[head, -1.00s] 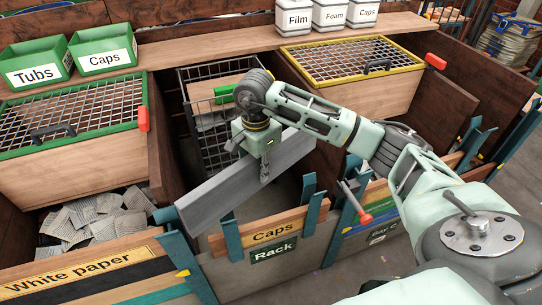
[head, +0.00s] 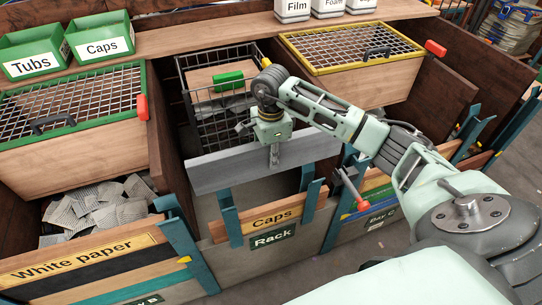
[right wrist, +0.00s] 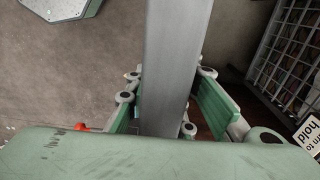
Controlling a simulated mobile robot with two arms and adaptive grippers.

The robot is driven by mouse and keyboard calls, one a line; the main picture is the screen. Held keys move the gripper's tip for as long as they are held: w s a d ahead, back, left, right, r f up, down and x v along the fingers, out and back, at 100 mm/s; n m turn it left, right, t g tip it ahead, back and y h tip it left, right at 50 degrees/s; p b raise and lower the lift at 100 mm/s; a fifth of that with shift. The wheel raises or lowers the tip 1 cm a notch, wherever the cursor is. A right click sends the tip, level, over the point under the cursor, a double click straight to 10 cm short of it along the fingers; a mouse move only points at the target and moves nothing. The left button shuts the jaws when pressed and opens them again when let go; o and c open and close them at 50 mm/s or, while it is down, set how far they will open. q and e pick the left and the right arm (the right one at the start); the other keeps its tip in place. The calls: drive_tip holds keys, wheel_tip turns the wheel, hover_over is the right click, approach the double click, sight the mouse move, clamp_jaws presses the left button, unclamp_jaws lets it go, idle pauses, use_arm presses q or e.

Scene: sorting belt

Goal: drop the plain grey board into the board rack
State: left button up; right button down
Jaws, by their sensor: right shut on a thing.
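The plain grey board (head: 225,168) is a long bar held on edge, nearly level across the head view. My right gripper (head: 274,158) is shut on it near its middle from above. In the right wrist view the board (right wrist: 178,60) runs between the two fingers of the gripper (right wrist: 170,112). The board rack (head: 230,218) has teal posts and a green "Rack" sign. A wooden board labelled "Caps" (head: 262,222) stands in it. The grey board is behind and above this rack, over the open bay; whether it touches the posts I cannot tell. My left gripper is not in view.
A black wire basket (head: 190,82) stands behind the board. Mesh-lidded bins stand left, with a green frame (head: 140,85), and right, with a yellow frame (head: 300,68). A screwdriver-like tool with a red end (head: 352,190) is right of the rack. Paper scraps (head: 100,205) lie left.

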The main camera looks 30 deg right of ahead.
sight(271, 173)
drive_tip(key=shift+r, duration=0.1)
idle(0.3)
wheel_tip(271, 173, down, 18)
drive_tip(key=b, duration=1.5)
drive_tip(key=shift+f+b, duration=0.2)
drive_tip(key=shift+b, duration=0.1)
drive_tip(key=shift+f+b, duration=0.5)
drive_tip(key=shift+f, duration=0.1)
drive_tip(key=c, duration=1.5)
unclamp_jaws()
drive_tip(key=shift+r, duration=0.1)
drive_tip(key=shift+o, duration=0.2)
drive_tip(key=shift+s, duration=0.1)
wheel_tip(271, 173, up, 12)
drive_tip(key=shift+f, duration=0.1)
